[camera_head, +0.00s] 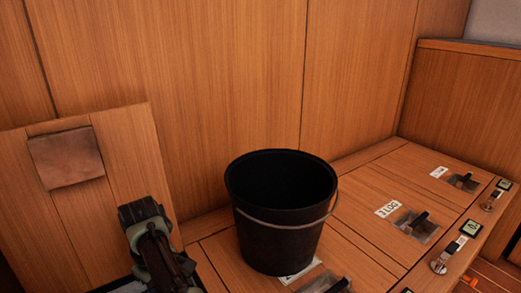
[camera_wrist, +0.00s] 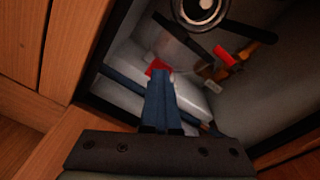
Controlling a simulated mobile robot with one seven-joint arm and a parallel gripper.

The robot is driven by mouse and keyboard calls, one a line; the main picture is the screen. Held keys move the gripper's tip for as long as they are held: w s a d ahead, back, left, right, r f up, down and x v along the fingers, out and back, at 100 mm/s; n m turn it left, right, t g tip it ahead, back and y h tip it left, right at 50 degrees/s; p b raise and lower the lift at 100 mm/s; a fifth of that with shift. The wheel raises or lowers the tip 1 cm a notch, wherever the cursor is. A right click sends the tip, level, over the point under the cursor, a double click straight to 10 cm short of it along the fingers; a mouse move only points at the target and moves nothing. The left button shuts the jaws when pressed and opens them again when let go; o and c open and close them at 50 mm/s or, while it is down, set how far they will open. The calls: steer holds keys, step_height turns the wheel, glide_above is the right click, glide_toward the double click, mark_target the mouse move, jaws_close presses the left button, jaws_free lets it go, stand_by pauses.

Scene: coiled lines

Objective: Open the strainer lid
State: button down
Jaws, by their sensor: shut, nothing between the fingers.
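A round fitting (camera_wrist: 200,10) with a pale ring and dark centre is cut off by the top edge of the wrist view. It may be the strainer lid, but I cannot tell for sure. My gripper (camera_wrist: 161,76) is shut and empty, reaching into an open compartment below this fitting and apart from it in the picture. A red piece (camera_wrist: 157,67) shows at the fingertips; I cannot tell whether they touch it. In the head view my arm stands at the lower left, and the compartment's inside is hidden there.
A raised wooden hatch panel (camera_head: 92,185) leans at the left. A black bucket (camera_head: 280,240) stands on the wooden bench (camera_head: 355,185), right of my arm. Inside the compartment are a red handle (camera_wrist: 223,55), an orange-brown part (camera_wrist: 262,37) and a pale box (camera_wrist: 188,98). Compartment walls are close.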

steer(key=shift+s+d+f+g, duration=0.25)
steer(key=shift+s+f, duration=0.1)
steer(key=shift+f, duration=0.15)
steer(key=shift+s+d+f+g, duration=0.15)
steer(key=shift+s+d+f, duration=0.15)
steer(key=shift+f, duration=0.2)
step_height(320, 180, up, 3)
steer(key=p, duration=0.3)
steer(key=shift+a+p, duration=0.1)
steer(key=shift+p, duration=0.3)
step_height(320, 180, up, 5)
steer(key=p, duration=0.5)
steer(key=shift+w+a, duration=0.1)
steer(key=shift+a, duration=0.05)
